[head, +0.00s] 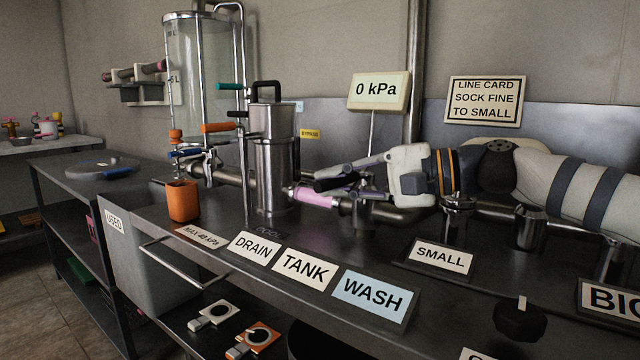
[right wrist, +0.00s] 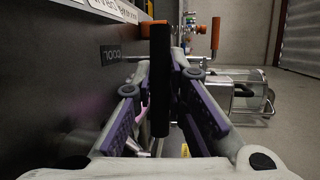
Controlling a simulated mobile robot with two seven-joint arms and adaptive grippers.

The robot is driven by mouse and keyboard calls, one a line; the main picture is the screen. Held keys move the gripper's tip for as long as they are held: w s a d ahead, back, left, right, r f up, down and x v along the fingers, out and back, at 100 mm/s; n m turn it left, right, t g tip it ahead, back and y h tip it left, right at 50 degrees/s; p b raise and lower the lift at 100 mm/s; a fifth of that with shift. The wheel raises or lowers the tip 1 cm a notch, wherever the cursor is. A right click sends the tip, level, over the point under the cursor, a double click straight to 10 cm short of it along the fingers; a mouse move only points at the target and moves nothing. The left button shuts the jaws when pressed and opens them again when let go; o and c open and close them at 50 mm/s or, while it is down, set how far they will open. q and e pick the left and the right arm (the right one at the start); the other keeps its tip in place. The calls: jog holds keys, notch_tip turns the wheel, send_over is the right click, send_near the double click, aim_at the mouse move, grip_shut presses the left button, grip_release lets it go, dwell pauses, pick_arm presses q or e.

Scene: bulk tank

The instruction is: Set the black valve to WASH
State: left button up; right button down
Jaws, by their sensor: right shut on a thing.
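The black valve's handle (right wrist: 160,85) is a dark bar between the purple finger pads of my right gripper (right wrist: 170,90) in the right wrist view. In the head view the black handle (head: 328,185) shows at the tips of my right gripper (head: 342,178), which is shut on it. The handle sits by the pipework behind the labels DRAIN (head: 254,248), TANK (head: 304,267) and the light blue WASH (head: 373,297). The fingers partly hide the valve body, so I cannot tell which label the handle points to. My left gripper is not in view.
A steel filter housing (head: 272,150) and a pink-filled tube (head: 315,197) stand close left of the gripper. An orange cup (head: 183,201) sits farther left. A gauge display (head: 379,91) reads 0 kPa. A black knob (head: 520,320) is at the front right.

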jog(key=shift+s+d+n+g, duration=0.1)
jog(key=shift+d+n+g, duration=0.05)
jog(key=shift+n+g, duration=0.15)
jog(key=c, duration=1.6)
grip_release()
